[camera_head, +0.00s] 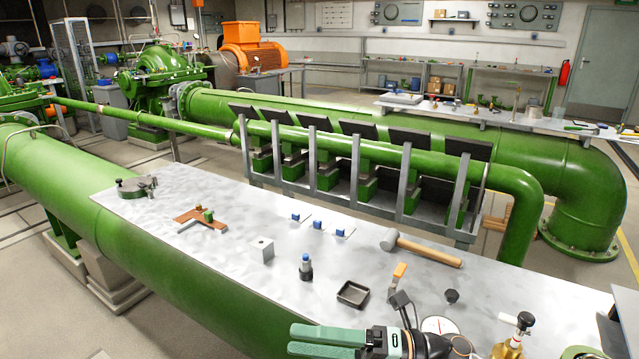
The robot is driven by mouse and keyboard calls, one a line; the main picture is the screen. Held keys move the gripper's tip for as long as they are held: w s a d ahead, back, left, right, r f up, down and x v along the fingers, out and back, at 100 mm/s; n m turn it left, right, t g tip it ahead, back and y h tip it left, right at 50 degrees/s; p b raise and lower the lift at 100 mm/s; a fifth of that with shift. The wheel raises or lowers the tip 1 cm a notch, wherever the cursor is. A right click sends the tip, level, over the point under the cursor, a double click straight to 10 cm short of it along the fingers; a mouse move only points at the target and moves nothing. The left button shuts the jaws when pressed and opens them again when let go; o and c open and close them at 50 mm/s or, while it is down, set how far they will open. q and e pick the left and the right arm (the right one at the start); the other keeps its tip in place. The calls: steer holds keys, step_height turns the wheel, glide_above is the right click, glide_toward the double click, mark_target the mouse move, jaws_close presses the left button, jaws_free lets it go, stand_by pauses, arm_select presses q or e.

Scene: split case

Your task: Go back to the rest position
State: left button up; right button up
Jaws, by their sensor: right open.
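My right gripper (302,340) is at the bottom edge of the head view, over the near edge of the metal-topped bench (215,240). Its two green fingers point left. It is open, and nothing shows between the fingers. The lower part of the gripper is cut off by the picture's edge. My left gripper is not in view.
Near the gripper are a black tray (353,294), a dark bottle with a blue top (306,268), an orange-handled tool (398,275), a round dial (440,327) and a brass valve (510,340). A mallet (430,250) lies further back. Green pipes (340,143) run behind.

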steer(key=w+d+f+m+t+h+p, duration=0.1)
steer(key=d+f+m+t+h, duration=0.6)
steer(key=m, duration=0.7)
steer(key=w+d+f+m+t+h+p, duration=0.1)
steer(key=d+f+m+t+h, duration=0.55)
steer(key=m, duration=0.75)
steer(key=s+d+f+m+g+h, duration=0.2)
steer(key=s+f+m, duration=0.2)
steer(key=s+f, duration=0.3)
steer(key=s+d+f+m+g+h+p, duration=0.1)
steer(key=s+d+f+m+g+h, duration=0.1)
steer(key=s+f, duration=0.6)
steer(key=f+m+g, duration=0.1)
steer(key=m, duration=0.1)
steer(key=shift+s+d+f+m, duration=0.2)
steer(key=shift+s+d+m, duration=0.05)
steer(key=shift+d+m, duration=0.15)
steer(key=shift+w, duration=0.1)
